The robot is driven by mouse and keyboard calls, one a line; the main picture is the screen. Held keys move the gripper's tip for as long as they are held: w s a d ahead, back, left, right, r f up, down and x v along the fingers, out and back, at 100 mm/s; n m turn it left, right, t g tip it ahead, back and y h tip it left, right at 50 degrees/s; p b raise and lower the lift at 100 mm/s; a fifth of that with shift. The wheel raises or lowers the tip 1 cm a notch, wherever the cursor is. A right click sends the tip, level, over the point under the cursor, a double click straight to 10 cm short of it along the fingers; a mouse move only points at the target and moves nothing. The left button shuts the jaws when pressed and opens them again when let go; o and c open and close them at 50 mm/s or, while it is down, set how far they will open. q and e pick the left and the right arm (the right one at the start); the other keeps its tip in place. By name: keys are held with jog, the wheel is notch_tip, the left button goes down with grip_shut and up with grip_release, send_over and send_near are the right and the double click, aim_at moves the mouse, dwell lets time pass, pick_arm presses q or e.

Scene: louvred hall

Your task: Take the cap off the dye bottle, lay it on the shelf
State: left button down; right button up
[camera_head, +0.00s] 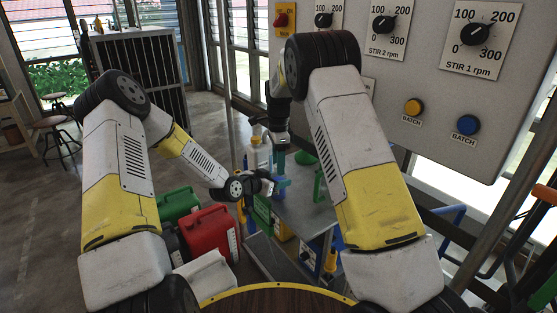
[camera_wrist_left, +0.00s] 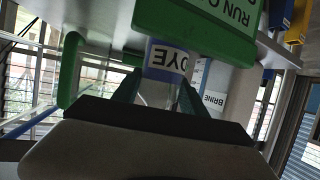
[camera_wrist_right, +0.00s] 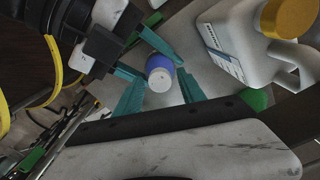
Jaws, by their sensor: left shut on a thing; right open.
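The dye bottle (camera_wrist_left: 165,62), clear with a blue-banded DYE label, stands between the fingers of my left gripper (camera_wrist_left: 160,94), which is shut on it. In the right wrist view its round white top, which seems to be the cap (camera_wrist_right: 160,79), faces the camera with blue around it. My right gripper (camera_wrist_right: 163,88) is open, one finger on each side of the top, with gaps visible. In the head view my left gripper (camera_head: 271,184) is at the shelf (camera_head: 303,208) front and my right gripper (camera_head: 281,158) is above it; the bottle is hard to make out there.
A white jug with a yellow cap (camera_wrist_right: 290,18) stands close to the right gripper. A BRINE container (camera_wrist_left: 214,98) is behind the dye bottle. A green sign (camera_wrist_left: 200,22) hangs at the shelf edge. Red (camera_head: 210,232) and green (camera_head: 178,204) canisters are below left.

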grip_shut()
jog(key=n, duration=0.6)
jog(key=shift+n, duration=0.4)
jog(key=shift+o, duration=0.4)
grip_release()
jog(key=shift+r, duration=0.1)
